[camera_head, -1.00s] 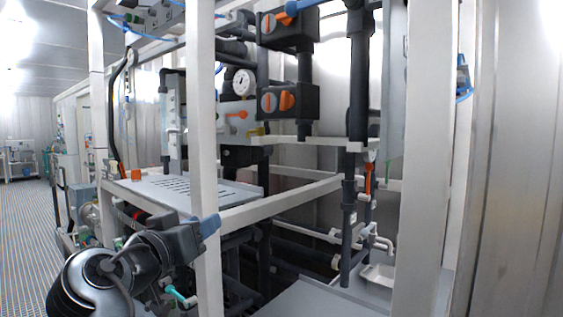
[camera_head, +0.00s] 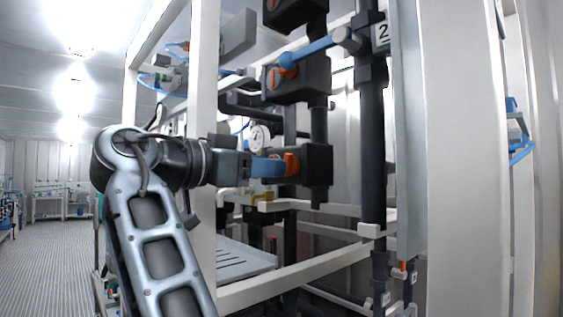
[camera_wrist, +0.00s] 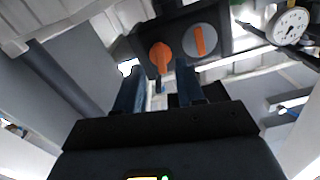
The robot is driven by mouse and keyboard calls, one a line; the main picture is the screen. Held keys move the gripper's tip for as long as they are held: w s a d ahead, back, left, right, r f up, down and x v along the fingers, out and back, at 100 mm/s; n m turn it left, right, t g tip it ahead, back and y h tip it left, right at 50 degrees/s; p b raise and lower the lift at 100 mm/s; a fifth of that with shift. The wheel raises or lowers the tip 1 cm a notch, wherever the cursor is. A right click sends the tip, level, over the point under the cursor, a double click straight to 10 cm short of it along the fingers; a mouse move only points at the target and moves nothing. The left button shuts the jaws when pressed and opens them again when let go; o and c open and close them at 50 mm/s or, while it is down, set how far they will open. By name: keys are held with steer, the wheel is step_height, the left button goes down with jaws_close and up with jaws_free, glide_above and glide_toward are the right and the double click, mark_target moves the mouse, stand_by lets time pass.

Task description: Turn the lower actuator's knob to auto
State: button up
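The lower actuator is a dark box (camera_head: 318,165) on a black pipe in the head view. Its orange knob (camera_head: 292,163) faces left. My gripper (camera_head: 272,167) is level with this knob, its blue fingertip right beside it. In the wrist view the orange knob (camera_wrist: 160,55) sits just ahead of the gap between my two blue fingers. An indicator disc with an orange bar (camera_wrist: 200,40) is to its right on the dark box. My gripper (camera_wrist: 159,67) is open, one finger on each side of the knob's line. I cannot tell whether either finger touches it.
A similar actuator (camera_head: 305,80) with a blue handle (camera_head: 312,50) is above. A pressure gauge (camera_head: 260,136) stands behind my gripper. A white frame post (camera_head: 203,100) is close to my arm. A perforated shelf (camera_head: 245,261) is below.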

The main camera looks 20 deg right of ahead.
mark_target(289, 165)
steer(key=shift+p+x, duration=0.35)
steer(key=shift+x, duration=1.5)
steer(key=shift+c, duration=0.4)
jaws_close()
